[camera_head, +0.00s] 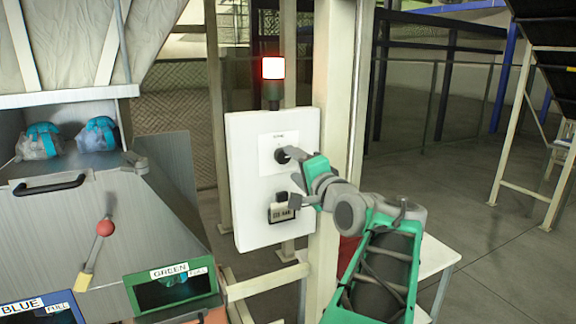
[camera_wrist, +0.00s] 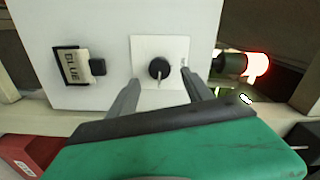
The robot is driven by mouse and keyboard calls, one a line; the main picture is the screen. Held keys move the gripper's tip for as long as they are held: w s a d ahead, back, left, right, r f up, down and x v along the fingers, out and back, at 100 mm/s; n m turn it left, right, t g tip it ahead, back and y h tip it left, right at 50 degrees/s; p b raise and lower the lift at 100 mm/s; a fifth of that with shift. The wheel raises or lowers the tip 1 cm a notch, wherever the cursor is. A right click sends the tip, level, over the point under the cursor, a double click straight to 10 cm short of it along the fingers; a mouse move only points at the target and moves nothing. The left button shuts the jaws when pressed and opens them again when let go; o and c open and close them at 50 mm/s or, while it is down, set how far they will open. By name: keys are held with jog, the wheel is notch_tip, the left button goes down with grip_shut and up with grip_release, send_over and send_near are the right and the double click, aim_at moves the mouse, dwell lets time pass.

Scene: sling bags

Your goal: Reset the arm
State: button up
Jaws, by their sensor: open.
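My gripper (camera_head: 292,178) is open and empty in front of a white control panel (camera_head: 244,190). In the wrist view my gripper (camera_wrist: 160,90) has its two fingers apart, pointing at the panel. A round black knob (camera_wrist: 159,68) on a white plate lies between the finger directions. I cannot tell whether the fingers touch the panel. In the head view the knob (camera_head: 281,156) shows just beside the upper finger.
A red lamp (camera_head: 273,68) is lit above the panel. A pale post (camera_head: 341,90) stands behind my gripper. Open floor lies to the right.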

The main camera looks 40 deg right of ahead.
jog(key=shift+v, duration=1.1)
